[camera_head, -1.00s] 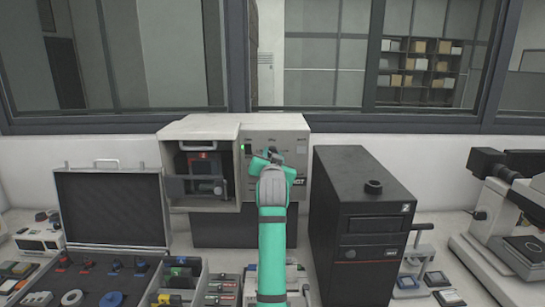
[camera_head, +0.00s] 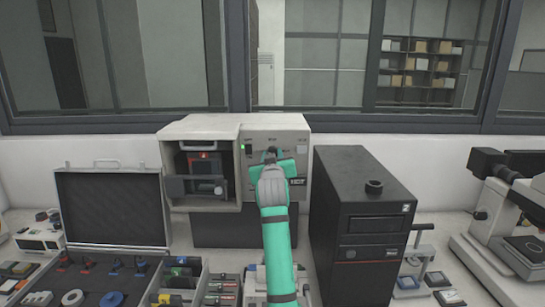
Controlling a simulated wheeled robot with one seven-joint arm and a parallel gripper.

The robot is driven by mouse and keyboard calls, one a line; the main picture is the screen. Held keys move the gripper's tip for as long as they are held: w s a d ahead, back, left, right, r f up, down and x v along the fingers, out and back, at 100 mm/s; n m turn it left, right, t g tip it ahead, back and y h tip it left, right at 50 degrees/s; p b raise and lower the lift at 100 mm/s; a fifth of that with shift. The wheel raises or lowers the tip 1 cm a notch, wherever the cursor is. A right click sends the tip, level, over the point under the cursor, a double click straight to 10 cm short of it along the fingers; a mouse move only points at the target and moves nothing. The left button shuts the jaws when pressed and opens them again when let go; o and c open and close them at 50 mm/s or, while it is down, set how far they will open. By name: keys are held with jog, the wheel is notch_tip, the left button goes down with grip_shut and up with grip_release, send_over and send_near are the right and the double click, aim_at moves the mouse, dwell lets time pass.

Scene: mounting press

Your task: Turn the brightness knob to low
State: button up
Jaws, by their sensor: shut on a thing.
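The mounting press (camera_head: 199,127) is a beige box at the back of the bench, with an open chamber on its left and a control panel (camera_head: 292,140) on its right. My gripper (camera_head: 270,153) is at the panel's upper middle, its dark fingers pointing at the panel face. It is shut on the brightness knob, which is mostly hidden behind the fingers and wrist. The knob's pointer and setting cannot be read. A green lamp (camera_head: 242,148) is lit on the panel's left, and a small orange light (camera_head: 204,156) shows in the chamber.
A black tower case (camera_head: 362,215) stands close to the right of my arm. An open case (camera_head: 110,208) and a tray of small parts (camera_head: 180,280) are on the left. A microscope (camera_head: 500,215) stands far right.

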jog(key=shift+f, duration=0.2)
jog(key=o, duration=1)
jog(key=shift+r, duration=0.1)
jog(key=shift+o, duration=0.2)
jog(key=s, duration=1)
jog(key=shift+s, duration=0.4)
